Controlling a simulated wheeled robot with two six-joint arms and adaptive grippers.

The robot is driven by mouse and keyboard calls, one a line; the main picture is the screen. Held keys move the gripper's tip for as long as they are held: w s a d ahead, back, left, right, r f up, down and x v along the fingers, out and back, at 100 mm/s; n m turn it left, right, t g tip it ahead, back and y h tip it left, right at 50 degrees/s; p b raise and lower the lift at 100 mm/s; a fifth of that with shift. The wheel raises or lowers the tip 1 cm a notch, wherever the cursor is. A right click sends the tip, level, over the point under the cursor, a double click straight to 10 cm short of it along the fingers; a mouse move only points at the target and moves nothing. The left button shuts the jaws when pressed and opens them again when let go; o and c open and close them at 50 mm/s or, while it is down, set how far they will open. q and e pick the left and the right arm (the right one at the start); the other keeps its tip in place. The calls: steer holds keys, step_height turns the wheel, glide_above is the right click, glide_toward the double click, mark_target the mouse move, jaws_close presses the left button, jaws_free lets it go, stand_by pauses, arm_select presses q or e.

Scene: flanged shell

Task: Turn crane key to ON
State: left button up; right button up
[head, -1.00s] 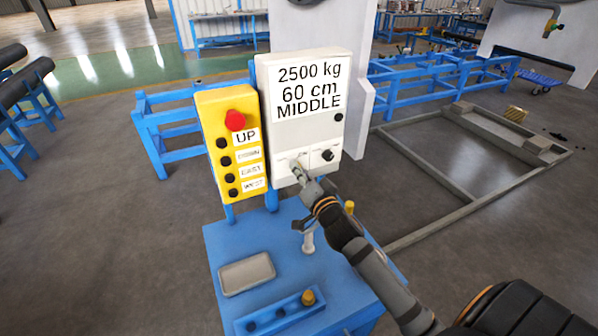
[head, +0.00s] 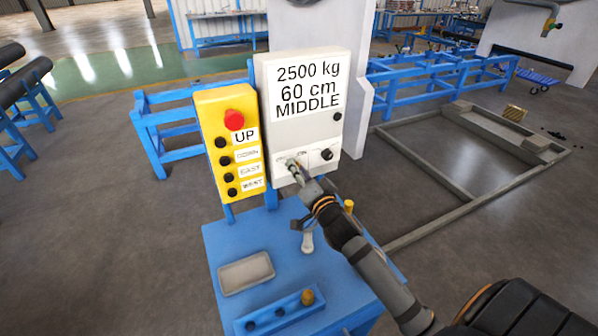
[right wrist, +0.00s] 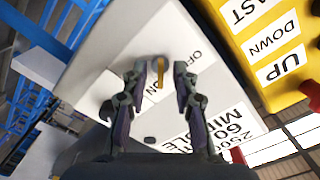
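The crane key (right wrist: 159,68) is a small yellow-brown piece on the lower left of the white control box (head: 300,140), with OFF and ON labels beside it. In the right wrist view it stands between the two fingertips of my right gripper (right wrist: 160,76), with a gap on each side. The fingers are open around it; I see no contact. In the head view my right gripper (head: 294,167) is at the box's lower left and hides the key. My left gripper is not in view.
A black knob (head: 327,154) is right of the key. A yellow pendant (head: 229,140) with a red button (head: 235,119) stands at the left.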

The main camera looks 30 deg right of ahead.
steer(key=s, duration=1.2)
steer(key=shift+a, duration=0.35)
